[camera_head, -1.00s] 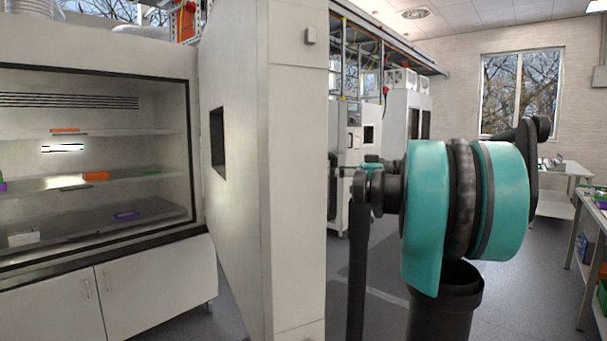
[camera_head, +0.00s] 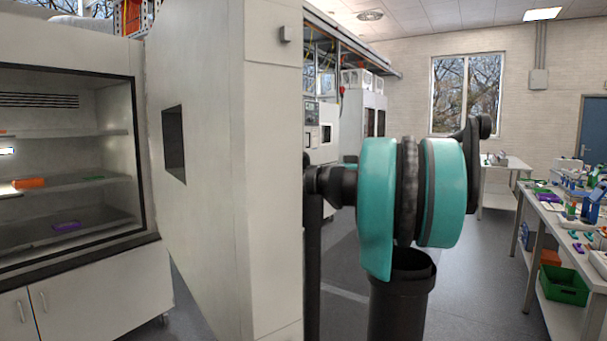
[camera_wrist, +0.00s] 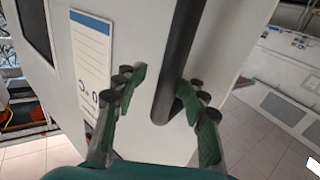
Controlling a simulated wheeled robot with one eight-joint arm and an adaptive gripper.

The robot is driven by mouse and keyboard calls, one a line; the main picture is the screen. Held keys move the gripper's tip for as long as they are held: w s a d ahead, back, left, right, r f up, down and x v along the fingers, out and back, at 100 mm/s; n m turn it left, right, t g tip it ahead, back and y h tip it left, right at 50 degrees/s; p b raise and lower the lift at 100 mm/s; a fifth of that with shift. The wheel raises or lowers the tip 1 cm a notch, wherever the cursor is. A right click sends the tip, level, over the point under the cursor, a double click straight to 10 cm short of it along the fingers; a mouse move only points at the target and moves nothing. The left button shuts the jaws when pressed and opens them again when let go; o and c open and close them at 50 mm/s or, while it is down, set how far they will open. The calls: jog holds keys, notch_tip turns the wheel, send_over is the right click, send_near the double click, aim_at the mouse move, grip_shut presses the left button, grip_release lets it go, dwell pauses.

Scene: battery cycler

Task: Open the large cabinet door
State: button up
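The tall white cabinet (camera_head: 273,200) stands at centre left in the head view, with a small dark square window (camera_head: 173,143) in its left face. In the wrist view a white panel (camera_wrist: 150,75) carries a blue-topped label (camera_wrist: 90,60) and a dark bar handle (camera_wrist: 183,50). My gripper (camera_wrist: 163,112) has its two green fingers apart, one on each side of the handle. The left finger shows a gap to the bar; whether the right one touches it I cannot tell. My gripper is hidden in the head view.
A white unit with open shelves (camera_head: 65,180) stands at the left, close to the cabinet. A workbench (camera_head: 545,215) with several items and a green crate (camera_head: 564,284) runs along the right. Grey floor (camera_head: 470,290) is clear between my arm and the bench.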

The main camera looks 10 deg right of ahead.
jog(key=v, duration=0.8)
dwell(0.4)
